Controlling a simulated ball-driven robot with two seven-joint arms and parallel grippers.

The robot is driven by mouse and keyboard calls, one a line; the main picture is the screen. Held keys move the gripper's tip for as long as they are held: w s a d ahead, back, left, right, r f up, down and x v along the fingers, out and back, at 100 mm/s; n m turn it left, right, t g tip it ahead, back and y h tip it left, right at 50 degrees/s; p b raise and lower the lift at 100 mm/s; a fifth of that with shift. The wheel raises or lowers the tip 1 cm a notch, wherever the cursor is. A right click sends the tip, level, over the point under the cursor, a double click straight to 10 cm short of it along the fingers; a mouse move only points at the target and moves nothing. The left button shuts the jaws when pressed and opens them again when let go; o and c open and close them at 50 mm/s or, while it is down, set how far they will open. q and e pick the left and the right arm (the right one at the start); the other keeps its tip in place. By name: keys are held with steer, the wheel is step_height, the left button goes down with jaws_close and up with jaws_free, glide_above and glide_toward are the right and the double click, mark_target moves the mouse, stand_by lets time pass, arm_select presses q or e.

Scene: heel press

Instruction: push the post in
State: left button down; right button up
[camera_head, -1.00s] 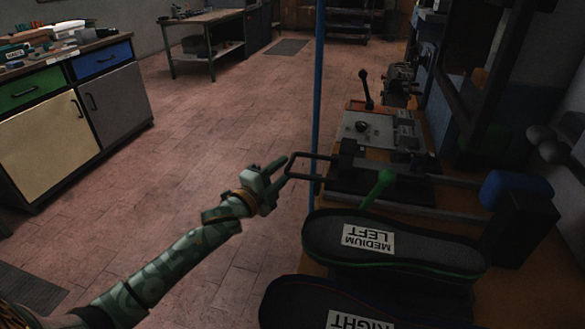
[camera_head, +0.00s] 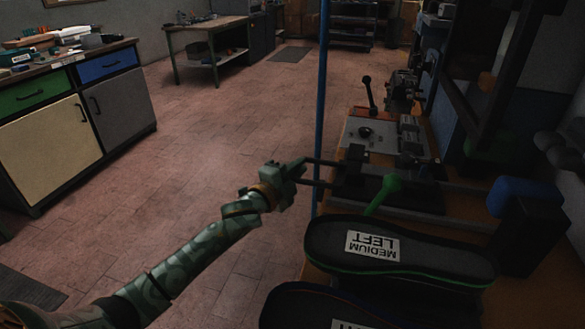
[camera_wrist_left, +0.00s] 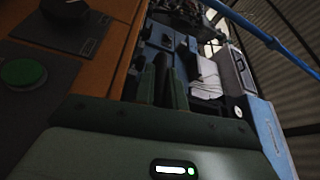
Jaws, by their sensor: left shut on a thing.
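My left gripper (camera_head: 296,171) is shut on a dark U-shaped handle (camera_head: 325,163) at the left end of the press's slide. In the left wrist view the two green fingers (camera_wrist_left: 164,78) stand close together with a dark bar between them. The handle runs right into a dark carriage block (camera_head: 354,160). From there a rail (camera_head: 450,188) leads right to a blue padded block (camera_head: 525,196) on a dark stand. I cannot tell for sure which part is the post. My right gripper is not in view.
A green-knobbed lever (camera_head: 386,190) stands in front of the rail. A dark sole form labelled MEDIUM LEFT (camera_head: 420,262) lies nearer, with another form below it.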

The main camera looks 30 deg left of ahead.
mark_target(320, 163)
arm_select(q)
steer(key=d, duration=0.3)
steer(key=shift+w+d, duration=0.2)
steer(key=shift+w, duration=0.2)
steer(key=c, duration=1.5)
jaws_free()
steer(key=shift+a+f, duration=0.1)
steer(key=shift+o, duration=0.2)
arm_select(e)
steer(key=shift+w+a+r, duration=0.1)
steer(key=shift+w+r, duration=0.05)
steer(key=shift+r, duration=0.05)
